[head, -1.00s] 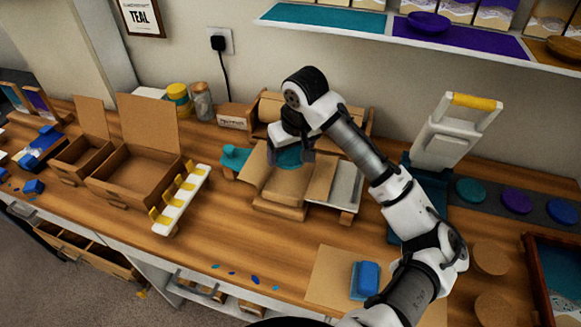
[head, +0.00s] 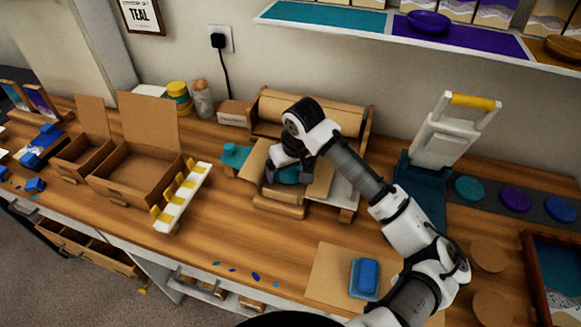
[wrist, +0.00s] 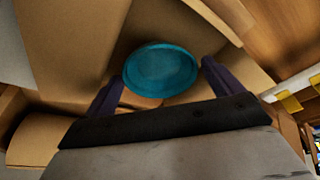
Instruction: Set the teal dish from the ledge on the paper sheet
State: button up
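The teal dish (wrist: 160,70) sits between the two fingers of my gripper (wrist: 163,80) in the wrist view, its rim against both fingertips. In the head view my gripper (head: 288,176) points down with the dish (head: 288,175) low over the brown paper sheet (head: 318,183). The sheet also fills much of the wrist view (wrist: 70,40), with folded flaps around the dish. I cannot tell whether the dish touches the paper. On the ledge (head: 325,17), the teal area is bare; a purple dish (head: 428,22) and an orange-brown dish (head: 565,46) stand farther right.
A wooden paper roll (head: 308,112) is behind the sheet. Open cardboard boxes (head: 135,165) and a white rack with yellow clips (head: 182,197) stand left. A white press with yellow handle (head: 450,135) stands right. A blue block (head: 366,276) lies in front. Clear wood lies front left of the sheet.

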jog(key=shift+o, duration=0.6)
jog(key=shift+r, duration=0.15)
jog(key=b+v, duration=0.2)
jog(key=v, duration=1)
